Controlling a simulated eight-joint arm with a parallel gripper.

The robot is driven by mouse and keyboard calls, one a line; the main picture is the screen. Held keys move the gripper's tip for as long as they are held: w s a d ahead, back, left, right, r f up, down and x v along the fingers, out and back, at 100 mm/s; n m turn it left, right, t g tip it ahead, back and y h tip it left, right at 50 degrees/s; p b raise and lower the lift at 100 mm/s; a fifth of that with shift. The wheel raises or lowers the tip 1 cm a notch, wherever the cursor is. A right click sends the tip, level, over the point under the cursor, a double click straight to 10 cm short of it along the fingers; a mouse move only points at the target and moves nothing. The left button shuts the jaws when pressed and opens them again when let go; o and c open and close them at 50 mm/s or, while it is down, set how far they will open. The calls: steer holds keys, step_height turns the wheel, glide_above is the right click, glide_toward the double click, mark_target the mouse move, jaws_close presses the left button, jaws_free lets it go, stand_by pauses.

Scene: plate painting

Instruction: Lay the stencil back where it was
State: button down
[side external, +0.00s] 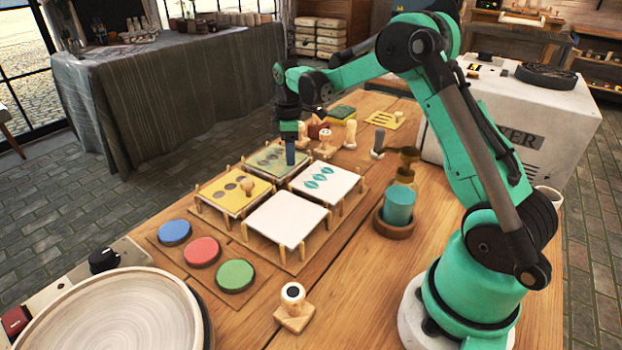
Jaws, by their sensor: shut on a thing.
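My gripper (290,158) points down at the back of the wooden rack, with dark blue fingers at its tip. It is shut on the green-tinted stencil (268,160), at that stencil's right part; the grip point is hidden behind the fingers. This stencil has leaf-like marks and is at the rack's back left place, apparently level; I cannot tell whether it rests there or hangs just above. A yellow stencil (221,190) with round holes and a wooden knob lies at the front left place. A white tile (325,170) with three teal leaf shapes lies at the back right.
A blank white tile (287,219) lies at the rack's front right. Blue (174,232), red (202,251) and green (235,275) pads lie in front. Wooden stamps (325,146), another yellow stencil (384,119) and a teal pot (399,205) stand around the rack. A turntable (110,310) is front left.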

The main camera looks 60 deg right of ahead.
steer(key=shift+f, duration=0.15)
steer(key=c, duration=0.5)
jaws_free()
steer(key=shift+c, duration=0.2)
step_height(320, 180, up, 12)
steer(key=s+a+r+m+t, duration=0.25)
steer(key=s+a+m, duration=0.2)
steer(key=a, duration=0.45)
steer(key=s+a+f+m+t, duration=0.3)
steer(key=s+a+f+t, duration=0.1)
steer(key=s, duration=0.5)
steer(key=shift+a+f+t, duration=0.35)
steer(key=shift+a+f, duration=0.55)
steer(key=shift+a, duration=0.25)
